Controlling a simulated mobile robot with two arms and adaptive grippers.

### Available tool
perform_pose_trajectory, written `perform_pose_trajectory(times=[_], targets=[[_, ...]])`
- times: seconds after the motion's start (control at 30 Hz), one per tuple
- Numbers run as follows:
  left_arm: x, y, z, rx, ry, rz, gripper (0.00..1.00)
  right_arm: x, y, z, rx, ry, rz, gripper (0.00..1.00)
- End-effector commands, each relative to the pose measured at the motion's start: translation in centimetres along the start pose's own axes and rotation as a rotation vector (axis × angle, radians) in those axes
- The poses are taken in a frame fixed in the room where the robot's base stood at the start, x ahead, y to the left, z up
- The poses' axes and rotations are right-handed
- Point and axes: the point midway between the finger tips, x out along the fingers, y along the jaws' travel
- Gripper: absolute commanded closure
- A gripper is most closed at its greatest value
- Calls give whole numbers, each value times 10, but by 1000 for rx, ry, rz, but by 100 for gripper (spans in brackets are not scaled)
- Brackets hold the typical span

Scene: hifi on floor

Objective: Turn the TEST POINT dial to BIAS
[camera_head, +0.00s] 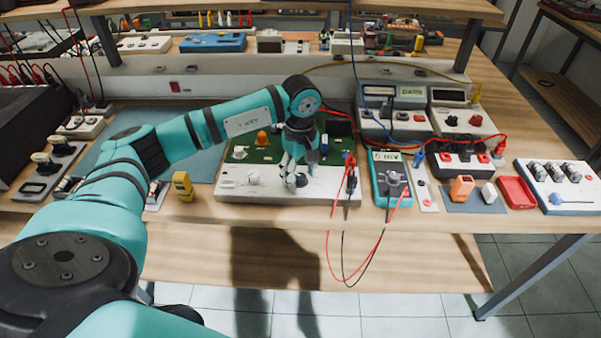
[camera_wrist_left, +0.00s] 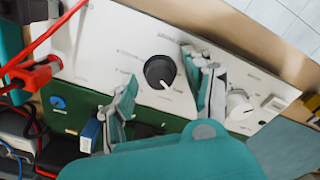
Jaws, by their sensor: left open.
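The white front panel (camera_head: 235,190) of a green circuit board unit (camera_head: 236,153) lies on the workbench. In the left wrist view a round black dial (camera_wrist_left: 160,71) sits on this panel, with a white pointer mark near its lower edge. Printed labels around it are too small to read, so I cannot tell which position it points to. My left gripper (camera_head: 289,183) is open above the panel. In the left wrist view its two fingers (camera_wrist_left: 162,75) stand on either side of the dial, with a visible gap; contact is not clear. My right gripper is not in view.
A white knob (camera_wrist_left: 238,104) is close beside one finger. Red and black test leads (camera_head: 350,182) hang over the panel's right end. A teal multimeter (camera_head: 379,172) stands to the right. A yellow block (camera_head: 183,186) is left of the panel.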

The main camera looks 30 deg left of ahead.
Motion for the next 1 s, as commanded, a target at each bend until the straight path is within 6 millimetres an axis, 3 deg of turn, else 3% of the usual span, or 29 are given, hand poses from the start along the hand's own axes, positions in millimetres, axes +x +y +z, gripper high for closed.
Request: perform_pose_trajectory(times=[0.6,1.0], targets=[[-108,1,0,0,1,4,48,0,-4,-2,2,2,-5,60],[-119,0,0,0,0,2,48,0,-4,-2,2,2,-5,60]])
